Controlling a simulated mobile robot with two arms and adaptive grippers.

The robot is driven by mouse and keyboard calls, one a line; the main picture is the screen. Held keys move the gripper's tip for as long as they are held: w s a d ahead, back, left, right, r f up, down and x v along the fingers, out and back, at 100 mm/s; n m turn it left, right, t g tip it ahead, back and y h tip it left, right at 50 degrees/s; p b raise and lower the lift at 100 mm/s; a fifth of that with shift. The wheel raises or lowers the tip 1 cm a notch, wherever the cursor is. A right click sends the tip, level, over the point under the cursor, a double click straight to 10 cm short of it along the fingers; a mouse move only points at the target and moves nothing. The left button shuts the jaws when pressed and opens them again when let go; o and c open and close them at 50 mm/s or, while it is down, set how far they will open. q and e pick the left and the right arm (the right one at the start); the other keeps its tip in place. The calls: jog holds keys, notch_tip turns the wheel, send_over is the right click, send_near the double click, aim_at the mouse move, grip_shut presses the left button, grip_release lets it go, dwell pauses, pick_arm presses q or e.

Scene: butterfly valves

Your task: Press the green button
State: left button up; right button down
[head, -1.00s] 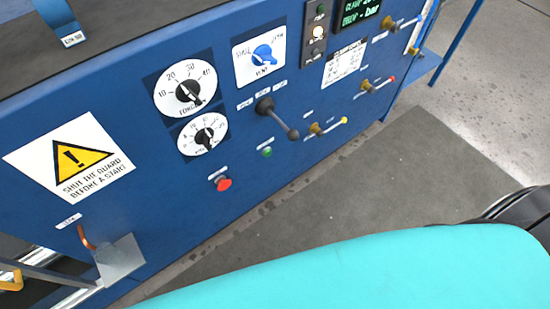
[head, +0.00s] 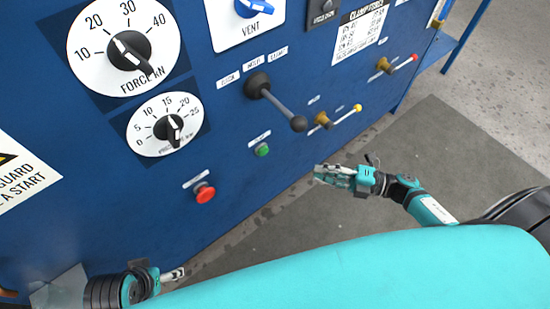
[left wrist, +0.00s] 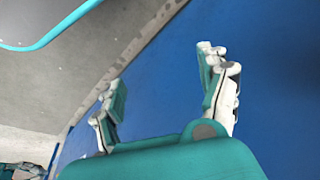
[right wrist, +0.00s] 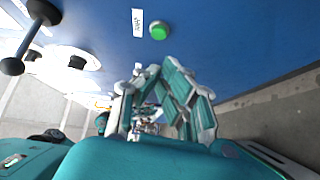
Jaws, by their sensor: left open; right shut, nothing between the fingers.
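The green button (head: 262,149) is a small round knob on the blue panel, below the grey-ball lever, with a white label above it. It also shows in the right wrist view (right wrist: 159,30), beyond my right gripper. My right gripper (head: 318,172) is shut and empty, to the right of and below the button, apart from it. In the right wrist view its fingers (right wrist: 150,95) come together below the button in the picture. My left gripper (head: 180,273) is at the lower left of the head view. In the left wrist view its fingers (left wrist: 165,80) are wide apart with nothing between them.
A red button (head: 205,193) sits left of and below the green one. A lever with a dark ball (head: 298,123) sticks out above it. A yellow-tipped brass valve (head: 323,120) is to the right. Dials (head: 175,128) are at upper left. The grey floor mat (head: 430,150) is clear.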

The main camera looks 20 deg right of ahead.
aim_at(263, 151)
pick_arm(q)
jog(key=shift+r+b, duration=0.35)
jog(key=shift+r, duration=0.85)
pick_arm(e)
jog(key=shift+s+a+r+n+g+y, duration=0.25)
jog(key=shift+n+g+y, duration=0.1)
jog(key=shift+n+g, duration=0.3)
jog(key=shift+s+a+r+n+g+y, duration=0.15)
jog(key=shift+n+g+y, duration=0.25)
jog(key=shift+n, duration=0.45)
pick_arm(q)
jog(key=shift+w+d+f+t+b, duration=0.1)
jog(key=shift+w+d+t+b, duration=0.1)
jog(key=shift+w+t+b, duration=0.25)
jog(key=shift+w+d+f+t+b, duration=0.15)
jog(key=shift+w+t, duration=0.1)
jog(key=shift+w, duration=0.4)
pick_arm(e)
jog(key=w+d+x, duration=0.1)
jog(key=w+x, duration=0.1)
jog(key=x, duration=1)
jog(key=shift+w+a, duration=0.2)
jog(key=shift+w, duration=0.3)
